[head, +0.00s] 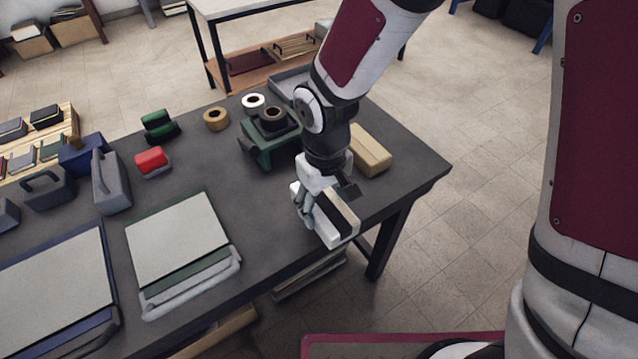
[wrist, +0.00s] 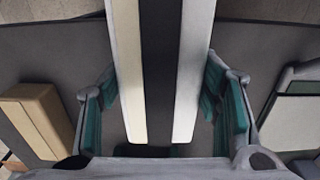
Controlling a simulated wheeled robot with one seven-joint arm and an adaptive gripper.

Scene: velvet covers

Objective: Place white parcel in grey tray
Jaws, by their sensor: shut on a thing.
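The white parcel (head: 342,232) has a dark stripe along its middle. My gripper (head: 318,198) is shut on it near the table's front right edge. In the wrist view the parcel (wrist: 128,60) runs between the two teal-padded fingers of my gripper (wrist: 160,92). I cannot tell whether the parcel touches the tabletop. The grey tray (head: 284,83) lies at the table's far edge, behind my arm, which hides part of it. The visible part of the tray looks empty.
A tan box (head: 371,152) lies right of my gripper. A green holder (head: 268,155) with a dark tape roll (head: 271,117) stands between gripper and tray. White (head: 253,102) and tan (head: 216,119) rolls lie beside it. A flat grey-topped stack (head: 178,238) lies left.

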